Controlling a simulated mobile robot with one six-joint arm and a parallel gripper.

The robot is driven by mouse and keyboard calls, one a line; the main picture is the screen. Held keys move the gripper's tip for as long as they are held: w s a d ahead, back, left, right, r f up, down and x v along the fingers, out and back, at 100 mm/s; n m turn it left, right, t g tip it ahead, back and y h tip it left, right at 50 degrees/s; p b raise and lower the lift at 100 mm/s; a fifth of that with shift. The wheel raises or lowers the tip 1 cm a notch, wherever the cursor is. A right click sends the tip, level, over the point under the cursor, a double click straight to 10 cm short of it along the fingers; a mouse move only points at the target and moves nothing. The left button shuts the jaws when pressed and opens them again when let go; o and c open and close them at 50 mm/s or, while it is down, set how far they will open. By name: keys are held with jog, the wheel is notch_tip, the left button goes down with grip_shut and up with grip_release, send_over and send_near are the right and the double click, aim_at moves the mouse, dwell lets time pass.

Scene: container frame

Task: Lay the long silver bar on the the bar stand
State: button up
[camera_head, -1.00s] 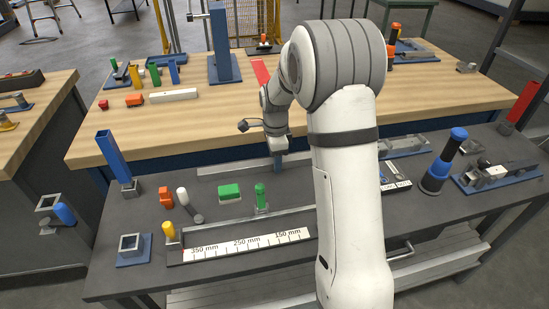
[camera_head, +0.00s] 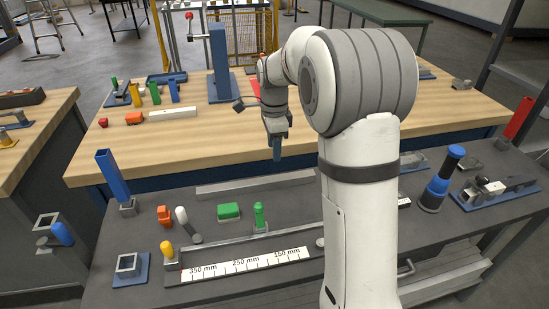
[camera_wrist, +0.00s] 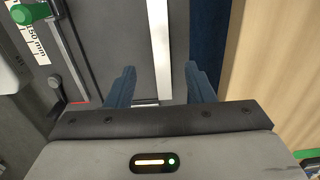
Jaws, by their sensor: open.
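The long silver bar (camera_head: 255,184) lies along the back edge of the grey bench, partly hidden by my arm. In the wrist view the bar (camera_wrist: 161,45) runs lengthwise between the lines of my fingers, below them. My gripper (camera_head: 277,150) is above and behind the bar in the head view, pointing down. In the wrist view my gripper (camera_wrist: 161,85) has its two blue fingers wide apart with nothing held between them. I cannot single out the bar stand with certainty; part of the bench is hidden behind my arm.
The grey bench holds a ruler fixture (camera_head: 245,264), a green block (camera_head: 229,211), a green-handled clamp (camera_head: 259,216), an upright blue tube (camera_head: 112,176) and a blue-black cylinder (camera_head: 440,180). The wooden bench (camera_head: 210,142) behind carries a blue column (camera_head: 220,65) and a white block (camera_head: 173,113).

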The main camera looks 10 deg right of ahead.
jog(key=s+r+n+t, duration=0.1)
jog(key=s+n+t, duration=0.1)
jog(key=s+n, duration=1.6)
jog(key=s, duration=0.9)
jog(key=shift+s+r+t, duration=0.15)
jog(key=shift+s+t, duration=0.15)
jog(key=shift+s, duration=0.05)
jog(key=shift+r, duration=0.25)
